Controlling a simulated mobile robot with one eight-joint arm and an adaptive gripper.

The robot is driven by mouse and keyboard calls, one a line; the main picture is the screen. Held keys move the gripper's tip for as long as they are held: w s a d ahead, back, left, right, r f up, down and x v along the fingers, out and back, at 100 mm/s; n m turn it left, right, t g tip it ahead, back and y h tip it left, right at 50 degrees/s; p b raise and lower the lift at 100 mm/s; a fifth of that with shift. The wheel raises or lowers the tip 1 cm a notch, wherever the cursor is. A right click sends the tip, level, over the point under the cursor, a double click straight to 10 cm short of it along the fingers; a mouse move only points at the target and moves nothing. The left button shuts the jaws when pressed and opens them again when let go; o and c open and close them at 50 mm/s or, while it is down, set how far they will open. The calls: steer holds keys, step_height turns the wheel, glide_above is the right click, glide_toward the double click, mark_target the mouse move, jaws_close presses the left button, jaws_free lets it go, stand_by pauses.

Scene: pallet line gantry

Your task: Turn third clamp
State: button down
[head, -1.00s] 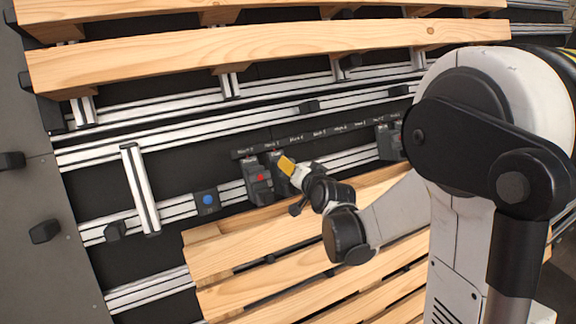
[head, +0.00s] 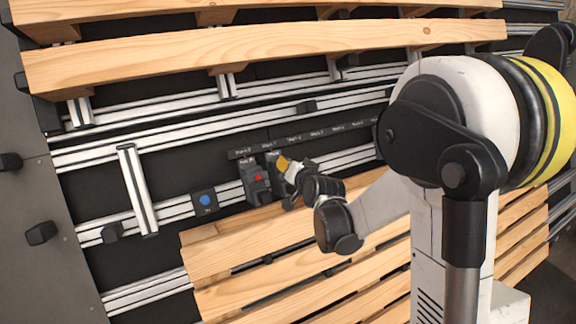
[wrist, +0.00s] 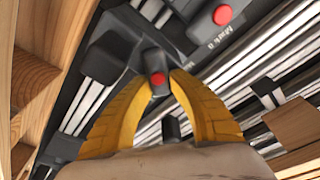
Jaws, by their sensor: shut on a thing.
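My gripper (wrist: 160,76) has its two curved yellow fingers shut on the dark handle of a clamp (wrist: 154,60), one finger on each side. The handle has a red dot facing the wrist camera. In the head view my gripper (head: 283,163) is at the rail beside a dark grey clamp with a red dot (head: 256,182), just right of it. The held clamp is mostly hidden behind my gripper there. In the wrist view a neighbouring clamp with a round red button (wrist: 222,14) shows at the top. The handle's exact turn angle cannot be told.
A dark label strip (head: 300,140) runs above the clamps; its text is hardly legible. A box with a blue button (head: 205,201) sits left on the rail. Wooden pallet slats (head: 250,237) lie below, and wooden beams (head: 230,52) cross above. My arm hides the rail's right part.

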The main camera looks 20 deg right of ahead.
steer(key=shift+d+f+m+h+b, duration=0.15)
steer(key=shift+m+h+b, duration=0.25)
steer(key=shift+m, duration=1.2)
steer(key=c, duration=1.2)
jaws_free()
steer(key=v, duration=1.2)
